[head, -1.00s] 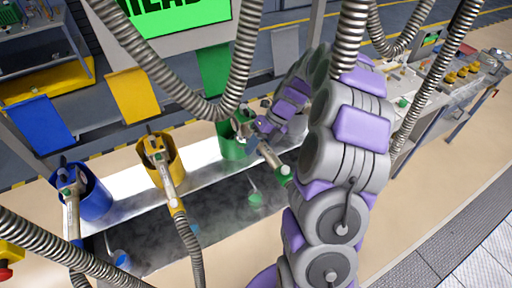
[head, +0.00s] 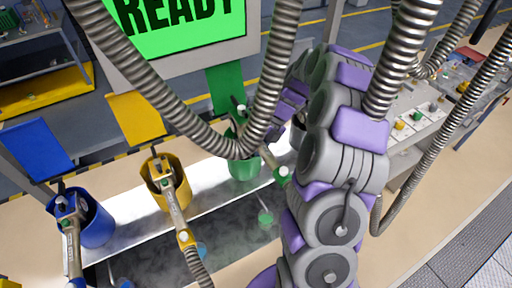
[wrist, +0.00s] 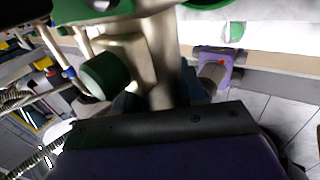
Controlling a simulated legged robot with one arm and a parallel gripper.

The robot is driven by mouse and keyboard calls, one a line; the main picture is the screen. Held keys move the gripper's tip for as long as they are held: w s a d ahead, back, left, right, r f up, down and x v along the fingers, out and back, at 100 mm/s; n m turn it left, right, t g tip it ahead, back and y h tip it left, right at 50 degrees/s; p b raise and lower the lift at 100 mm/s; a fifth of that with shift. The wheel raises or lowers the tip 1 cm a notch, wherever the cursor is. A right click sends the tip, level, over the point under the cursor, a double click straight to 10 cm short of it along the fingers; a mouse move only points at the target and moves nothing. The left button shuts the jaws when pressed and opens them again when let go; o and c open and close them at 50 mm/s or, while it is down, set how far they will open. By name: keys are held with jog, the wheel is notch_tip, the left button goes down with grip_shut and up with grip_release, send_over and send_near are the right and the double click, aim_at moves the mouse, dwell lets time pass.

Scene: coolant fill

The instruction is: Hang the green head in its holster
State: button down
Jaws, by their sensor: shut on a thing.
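The green head (head: 271,160) is a metal nozzle with a green collar. In the head view it lies slanted at the green holster (head: 243,169), a round cup between the yellow holster and my arm. A hose loop crosses in front, so I cannot tell how far the head sits inside the cup. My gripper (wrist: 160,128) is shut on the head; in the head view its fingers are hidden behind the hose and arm. The wrist view shows the head's green collar (wrist: 104,76) and pale body close up beyond the dark finger.
Yellow (head: 164,185) and blue (head: 94,224) holsters with their own heads stand to the left. A dark, misty trough (head: 215,235) runs in front. Ribbed hoses hang across the view. A green screen (head: 180,22) reads READY. A cluttered bench (head: 420,120) stands at right.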

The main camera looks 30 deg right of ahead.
jog(key=shift+s+a+r+p, duration=0.15)
jog(key=shift+a+p, duration=0.25)
jog(key=shift+p, duration=0.55)
notch_tip(320, 180, down, 6)
jog(key=p, duration=0.1)
jog(key=shift+d, duration=0.3)
jog(key=shift+p, duration=1)
jog(key=shift+p, duration=1.6)
dwell(1.3)
